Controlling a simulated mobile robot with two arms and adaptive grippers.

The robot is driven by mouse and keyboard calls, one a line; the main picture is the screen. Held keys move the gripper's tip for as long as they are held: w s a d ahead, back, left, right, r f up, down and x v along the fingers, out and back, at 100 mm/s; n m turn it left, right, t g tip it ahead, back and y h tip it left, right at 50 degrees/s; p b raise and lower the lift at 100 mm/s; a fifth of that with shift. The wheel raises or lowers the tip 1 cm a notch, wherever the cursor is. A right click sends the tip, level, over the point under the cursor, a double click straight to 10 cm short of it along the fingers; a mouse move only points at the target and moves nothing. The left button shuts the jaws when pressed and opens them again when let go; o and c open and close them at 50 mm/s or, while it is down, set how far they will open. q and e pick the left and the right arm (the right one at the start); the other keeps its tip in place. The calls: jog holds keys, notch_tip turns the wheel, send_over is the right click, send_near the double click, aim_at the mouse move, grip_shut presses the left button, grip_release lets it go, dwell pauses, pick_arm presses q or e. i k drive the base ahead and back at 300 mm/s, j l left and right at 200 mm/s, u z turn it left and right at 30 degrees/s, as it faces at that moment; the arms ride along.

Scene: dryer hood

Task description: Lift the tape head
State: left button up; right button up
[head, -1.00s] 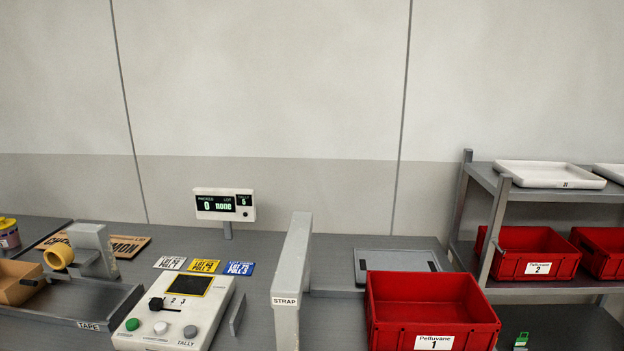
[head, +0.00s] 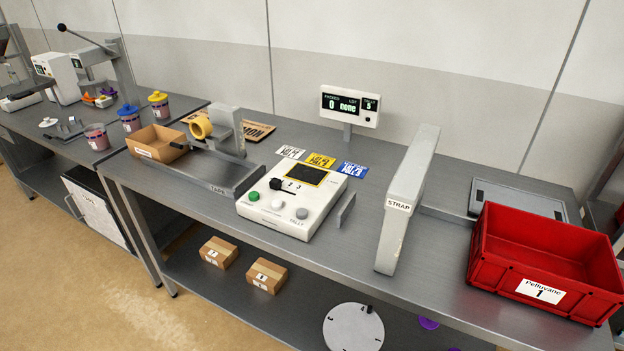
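The tape head (head: 227,128) is a grey block with a yellow tape roll (head: 201,126) on its left side. It stands at the back of the tape station (head: 225,178), a dark tray labelled TAPE. An open cardboard box (head: 157,146) sits at the left part of this station, beside the tape head. A dark handle-like bar (head: 179,146) reaches from the tape head towards the box; whether it touches the box I cannot tell. Neither of my grippers is in view.
A white tally panel (head: 292,203) with buttons stands right of the tape station. Further right are the grey strap arch (head: 405,200) and a red crate (head: 545,262) labelled 1. Lidded jars (head: 130,118) stand at the left. Small boxes (head: 267,275) lie on the lower shelf.

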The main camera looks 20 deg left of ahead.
aim_at(200, 127)
jog(key=u, duration=1.45)
